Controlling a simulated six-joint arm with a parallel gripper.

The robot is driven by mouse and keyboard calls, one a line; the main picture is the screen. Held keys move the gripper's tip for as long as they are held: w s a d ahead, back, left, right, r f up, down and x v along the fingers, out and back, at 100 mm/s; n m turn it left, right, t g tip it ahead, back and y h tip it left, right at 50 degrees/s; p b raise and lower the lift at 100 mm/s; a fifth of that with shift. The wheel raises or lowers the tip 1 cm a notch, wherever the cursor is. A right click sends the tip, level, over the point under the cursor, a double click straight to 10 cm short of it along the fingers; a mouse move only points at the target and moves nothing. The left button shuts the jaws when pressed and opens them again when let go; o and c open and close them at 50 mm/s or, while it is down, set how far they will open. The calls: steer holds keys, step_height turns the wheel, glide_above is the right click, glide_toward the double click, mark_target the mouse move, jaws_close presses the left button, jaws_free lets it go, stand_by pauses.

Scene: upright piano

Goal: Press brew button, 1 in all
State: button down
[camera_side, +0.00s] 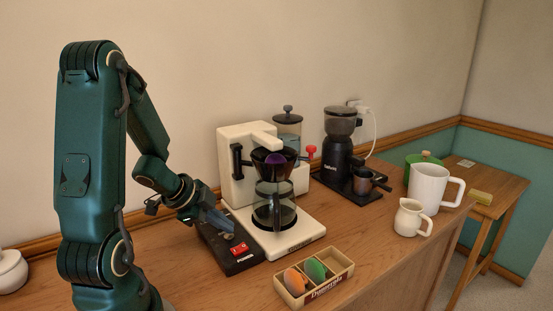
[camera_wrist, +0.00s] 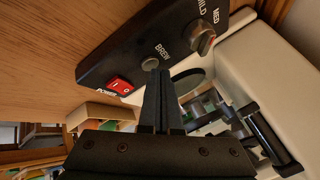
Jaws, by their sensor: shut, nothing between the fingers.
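The brew button (camera_wrist: 151,63) is a small round grey button marked BREW on the black control panel (camera_wrist: 128,48) in the wrist view. The panel also shows in the side view (camera_side: 213,243), along the left side of the white coffee maker (camera_side: 236,180). My gripper (camera_wrist: 160,72) is shut and empty, its fingertips right beside the button and partly over its lower edge in the wrist view. I cannot tell whether they touch it. In the side view my gripper (camera_side: 230,231) is low over the panel, and the button is not distinguishable there.
A red power switch (camera_wrist: 119,86) and a selector knob (camera_wrist: 202,38) flank the button. A glass carafe (camera_side: 273,205) stands on the coffee maker's base. A divided wooden box (camera_side: 341,262) with coloured items is in front. A grinder (camera_side: 341,150) and white jugs (camera_side: 432,188) stand right.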

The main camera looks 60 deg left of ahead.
mark_target(226, 236)
steer(key=shift+f, duration=0.35)
stand_by(0.4)
steer(key=shift+r, duration=0.8)
steer(key=shift+r, duration=2.5)
